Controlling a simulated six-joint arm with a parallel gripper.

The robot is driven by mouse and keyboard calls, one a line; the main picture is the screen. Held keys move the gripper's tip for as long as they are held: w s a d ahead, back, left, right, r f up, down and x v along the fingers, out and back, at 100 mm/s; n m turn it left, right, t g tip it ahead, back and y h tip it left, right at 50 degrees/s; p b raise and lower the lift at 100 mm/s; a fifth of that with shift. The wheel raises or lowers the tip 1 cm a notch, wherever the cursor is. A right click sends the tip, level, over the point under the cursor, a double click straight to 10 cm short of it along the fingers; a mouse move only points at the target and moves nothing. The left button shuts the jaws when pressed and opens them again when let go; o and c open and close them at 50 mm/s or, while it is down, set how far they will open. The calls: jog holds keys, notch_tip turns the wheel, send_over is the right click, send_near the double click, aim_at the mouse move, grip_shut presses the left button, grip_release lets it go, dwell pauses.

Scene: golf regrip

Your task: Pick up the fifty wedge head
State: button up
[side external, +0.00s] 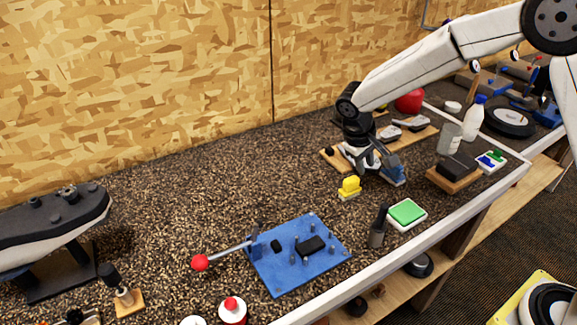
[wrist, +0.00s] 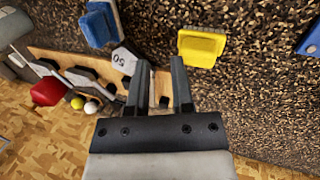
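The wedge head marked 50 (wrist: 122,58) is a grey metal piece with a pale face. In the wrist view it sits at the wooden rack's (wrist: 48,57) near end, just left of my left finger. My gripper (wrist: 160,66) is open, with a clear gap between its fingers and nothing visibly held. In the side view my gripper (side external: 362,168) is low over the rack's near end and hides the fifty wedge head there. Whether a finger touches the head I cannot tell.
Other club heads (side external: 411,124) lie farther along the rack. A blue brush-like block (side external: 394,174) and a yellow block (side external: 349,187) stand close to my gripper. A red ball (side external: 409,100) is behind.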

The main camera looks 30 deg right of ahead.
aim_at(341, 150)
jog(key=w+h, duration=0.2)
jog(key=w, duration=0.2)
jog(key=w+a+f+m+h, duration=0.1)
jog(key=w+h, duration=0.1)
jog(key=w, duration=0.2)
jog(key=w+a+f+m+h, duration=0.1)
jog(key=w+h, duration=0.1)
jog(key=w, duration=0.1)
jog(key=shift+w+a+g, duration=0.1)
jog(key=shift+w+g, duration=0.3)
jog(key=shift+w+a+f+m+h, duration=0.1)
jog(key=shift+w+a+m+h, duration=0.45)
jog(key=shift+h, duration=0.25)
jog(key=shift+w+a+m+g+h, duration=0.2)
jog(key=shift+a+m+g+h, duration=0.15)
jog(key=shift+m+h, duration=0.35)
jog(key=shift+w+x, duration=0.15)
jog(key=shift+x, duration=1.8)
jog(key=shift+w+x, duration=0.15)
jog(key=shift+x, duration=1.8)
grip_shut()
